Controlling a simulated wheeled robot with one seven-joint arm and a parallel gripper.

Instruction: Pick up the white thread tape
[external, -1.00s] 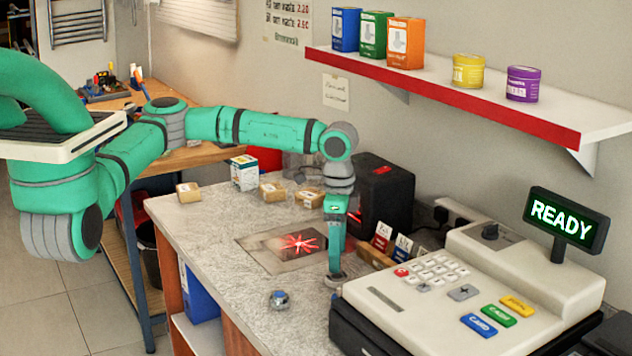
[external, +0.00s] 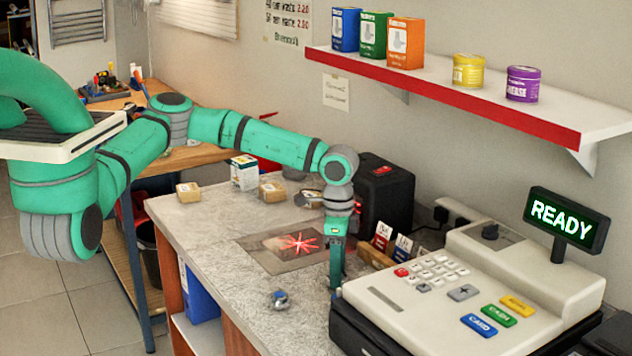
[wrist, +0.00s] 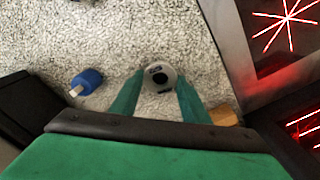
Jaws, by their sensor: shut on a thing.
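The white thread tape (wrist: 159,77) shows in the wrist view as a white round spool with a dark centre. It sits between the two green fingers of my gripper (wrist: 158,88), which are shut on it. In the external view my gripper (external: 336,284) points down at the counter beside the cash register, and its fingertips and the tape are mostly hidden there. I cannot tell whether the tape is touching the counter.
A small blue item (wrist: 86,82) lies on the speckled counter (external: 215,235), left of the tape in the wrist view. The cash register (external: 470,290) stands close on the right. A scanner plate (external: 262,252) with red light lies behind. Small boxes (external: 244,172) stand farther back.

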